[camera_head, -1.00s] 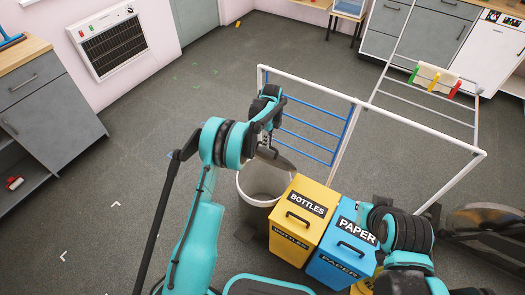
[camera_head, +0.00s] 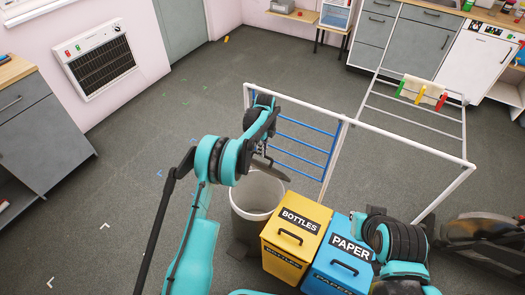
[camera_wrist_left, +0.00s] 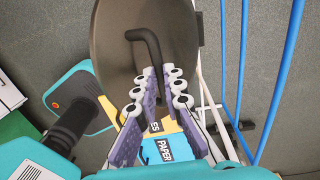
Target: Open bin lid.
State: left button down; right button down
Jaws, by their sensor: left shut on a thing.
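The bin (camera_head: 247,222) is a round grey bin standing left of the yellow box, and its mouth is open to view. Its dark lid (camera_head: 274,170) is off the rim, tilted and raised above the bin's far right side; it fills the upper middle of the left wrist view (camera_wrist_left: 180,30). My left gripper (camera_head: 263,150) is shut on the lid's black bent handle (camera_wrist_left: 151,43), which shows between the fingers (camera_wrist_left: 160,100). Part of the handle is hidden by the fingers. My right arm shows at the lower right, but its gripper is out of view.
A yellow BOTTLES box (camera_head: 285,262) and a blue PAPER box (camera_head: 331,278) stand right of the bin. A white drying rack (camera_head: 400,137) with blue bars stands close behind them and the lid.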

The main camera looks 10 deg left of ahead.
pick_arm(q)
jog(key=shift+d+f, duration=0.1)
jog(key=shift+d, duration=0.15)
jog(key=c, duration=1.8)
grip_release()
jog(key=shift+o, duration=1.1)
jog(key=shift+w+f, duration=0.1)
